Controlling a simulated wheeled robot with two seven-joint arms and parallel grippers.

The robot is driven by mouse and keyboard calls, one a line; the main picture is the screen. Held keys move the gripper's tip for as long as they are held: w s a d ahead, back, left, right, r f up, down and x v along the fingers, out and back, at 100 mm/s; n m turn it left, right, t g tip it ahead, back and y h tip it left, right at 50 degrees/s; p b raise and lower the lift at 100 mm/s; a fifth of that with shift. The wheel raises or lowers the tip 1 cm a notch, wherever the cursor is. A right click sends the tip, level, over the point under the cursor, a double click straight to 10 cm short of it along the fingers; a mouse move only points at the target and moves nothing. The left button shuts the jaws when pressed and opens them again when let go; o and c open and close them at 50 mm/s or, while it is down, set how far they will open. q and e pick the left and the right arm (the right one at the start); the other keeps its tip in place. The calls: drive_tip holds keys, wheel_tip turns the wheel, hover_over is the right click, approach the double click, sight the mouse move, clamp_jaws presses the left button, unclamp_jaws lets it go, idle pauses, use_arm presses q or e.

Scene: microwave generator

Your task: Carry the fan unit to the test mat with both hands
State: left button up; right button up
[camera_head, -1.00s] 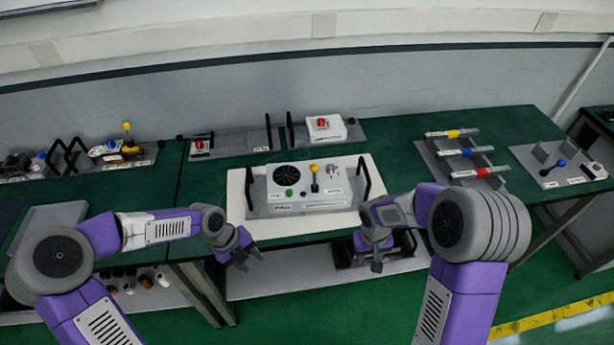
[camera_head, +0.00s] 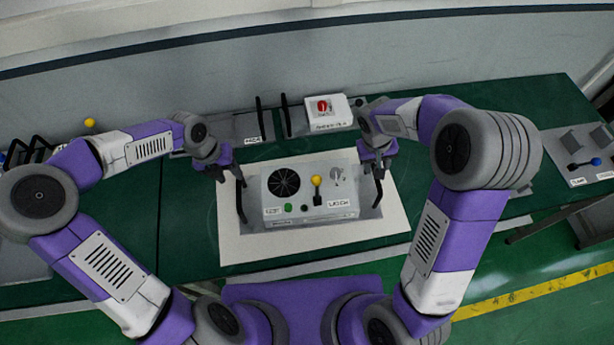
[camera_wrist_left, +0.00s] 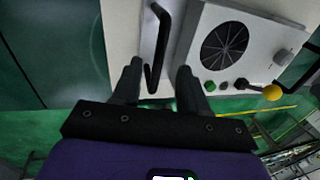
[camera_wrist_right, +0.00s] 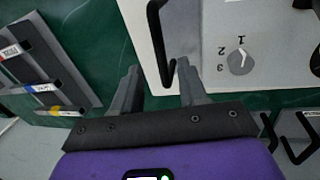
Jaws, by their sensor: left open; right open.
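The fan unit (camera_head: 310,191) is a grey box with a round black fan grille, green button, yellow-knobbed lever and dial. It sits on a white mat (camera_head: 300,245); whether this is the test mat I cannot tell. My left gripper (camera_head: 222,172) is open above the unit's left black handle (camera_head: 240,203). In the left wrist view that handle (camera_wrist_left: 158,45) shows between the fingers (camera_wrist_left: 157,85). My right gripper (camera_head: 377,165) is open by the right black handle (camera_head: 378,190). In the right wrist view the handle (camera_wrist_right: 160,50) shows between the fingers (camera_wrist_right: 158,85).
Behind the unit stands a white box with a red switch (camera_head: 324,112) and more black handles (camera_head: 285,115). Green table (camera_head: 480,110) is clear behind my right arm.

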sight(238, 186)
use_arm(q)
drive_tip(key=shift+s+d+f, duration=0.1)
drive_tip(key=shift+d+f, duration=0.15)
drive_tip(key=shift+f, duration=0.95)
drive_tip(key=shift+s+d+f, duration=0.15)
drive_tip(key=shift+d+f, duration=0.1)
drive_tip(key=shift+f, duration=1)
drive_tip(key=shift+s+d+f, duration=0.1)
drive_tip(key=shift+d+f, duration=0.15)
drive_tip(key=shift+f, duration=0.95)
use_arm(e)
drive_tip(key=shift+s+d+f, duration=0.1)
drive_tip(key=shift+d+f, duration=0.15)
drive_tip(key=shift+f, duration=0.95)
drive_tip(key=shift+s+d+f, duration=0.15)
drive_tip(key=shift+d+f, duration=0.1)
drive_tip(key=shift+f, duration=1)
drive_tip(key=shift+s+d+f, duration=0.1)
drive_tip(key=shift+d+f, duration=0.15)
drive_tip(key=shift+f, duration=0.95)
use_arm(q)
drive_tip(key=shift+c, duration=0.2)
use_arm(e)
drive_tip(key=shift+c, duration=0.2)
use_arm(q)
clamp_jaws()
use_arm(e)
clamp_jaws()
